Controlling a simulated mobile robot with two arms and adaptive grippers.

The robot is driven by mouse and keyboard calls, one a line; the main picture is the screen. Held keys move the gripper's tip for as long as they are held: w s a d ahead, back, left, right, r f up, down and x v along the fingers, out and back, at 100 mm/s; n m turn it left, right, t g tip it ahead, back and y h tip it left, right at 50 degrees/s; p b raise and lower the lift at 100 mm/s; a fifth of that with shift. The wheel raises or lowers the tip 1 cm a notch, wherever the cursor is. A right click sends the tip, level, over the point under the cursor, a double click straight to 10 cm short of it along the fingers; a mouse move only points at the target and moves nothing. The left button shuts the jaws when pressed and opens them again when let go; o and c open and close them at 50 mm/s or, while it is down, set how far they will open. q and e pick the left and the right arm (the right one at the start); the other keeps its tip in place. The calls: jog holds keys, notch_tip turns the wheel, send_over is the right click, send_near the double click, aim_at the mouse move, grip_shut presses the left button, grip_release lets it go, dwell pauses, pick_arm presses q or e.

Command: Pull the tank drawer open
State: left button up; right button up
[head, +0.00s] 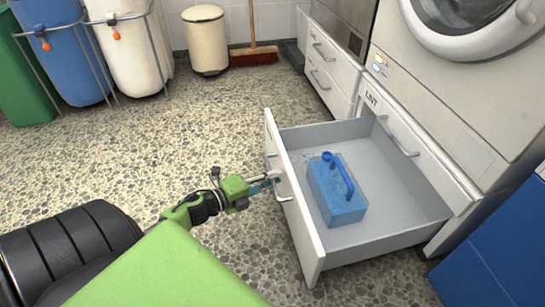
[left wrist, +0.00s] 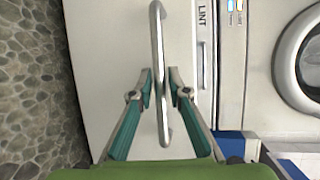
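The tank drawer (head: 400,226) is pulled well out from beneath the white machine in the head view, its inside exposed. A blue tank (head: 336,195) with a darker blue handle and cap sits in it. The drawer's metal handle (head: 281,183) is on its white front; the handle also shows as a bar in the left wrist view (left wrist: 157,30). My left gripper (head: 272,177) is at this handle. In the left wrist view its fingers (left wrist: 161,88) are drawn in close on both sides of the bar; contact is hard to see. My right gripper is out of view.
A LINT panel (head: 372,98) with its own handle is above the open drawer. Other closed drawers (head: 327,75) stand farther back. A blue block (head: 500,255) is at the right. Bins (head: 205,40) and a broom (head: 254,54) are at the back.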

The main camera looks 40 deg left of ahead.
pick_arm(q)
jog(key=shift+s, duration=0.1)
jog(key=v, duration=1.1)
jog(key=shift+s+a, duration=0.2)
jog(key=shift+s, duration=0.2)
